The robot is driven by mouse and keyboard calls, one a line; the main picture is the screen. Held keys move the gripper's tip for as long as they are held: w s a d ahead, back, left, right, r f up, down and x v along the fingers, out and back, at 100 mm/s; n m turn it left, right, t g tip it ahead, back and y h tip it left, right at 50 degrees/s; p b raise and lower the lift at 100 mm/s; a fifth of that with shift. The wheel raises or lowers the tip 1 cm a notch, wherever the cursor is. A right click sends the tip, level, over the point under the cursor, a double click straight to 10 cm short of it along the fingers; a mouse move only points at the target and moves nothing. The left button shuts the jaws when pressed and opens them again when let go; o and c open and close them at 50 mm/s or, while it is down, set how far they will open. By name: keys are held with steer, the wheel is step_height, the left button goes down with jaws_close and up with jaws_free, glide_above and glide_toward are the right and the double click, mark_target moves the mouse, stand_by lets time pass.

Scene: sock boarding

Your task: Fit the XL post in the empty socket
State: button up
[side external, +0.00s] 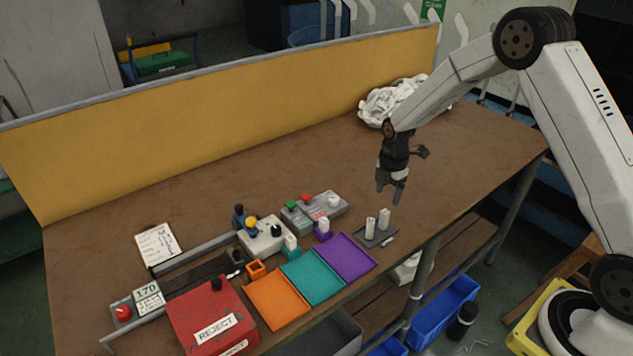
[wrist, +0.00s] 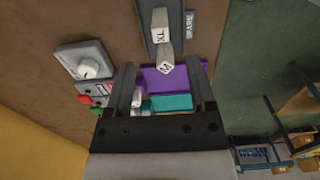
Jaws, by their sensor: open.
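Two white posts stand on a dark grey spare rack. In the wrist view, the farther one is the XL post (wrist: 159,25); the nearer reads M (wrist: 164,62). In the side view, the XL post (side external: 384,218) appears to be the right one, beside the M post (side external: 370,229). The orange socket (side external: 256,268) is empty. The teal socket (side external: 291,254) and purple socket (side external: 323,236) each hold a white post. My gripper (side external: 390,196) points down, open and empty, above and behind the rack. Its fingers (wrist: 161,70) frame the view beyond the M post.
Orange (side external: 277,302), teal (side external: 313,276) and purple (side external: 346,257) trays lie along the front edge. A red reject box (side external: 208,312) and a control box with knobs (side external: 264,237) stand left. White cloth (side external: 388,101) lies at the back. The table's right side is clear.

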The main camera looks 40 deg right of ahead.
mark_target(386, 211)
steer(key=shift+f, duration=1.25)
steer(key=shift+d+f, duration=0.1)
steer(key=shift+f, duration=2.5)
jaws_close()
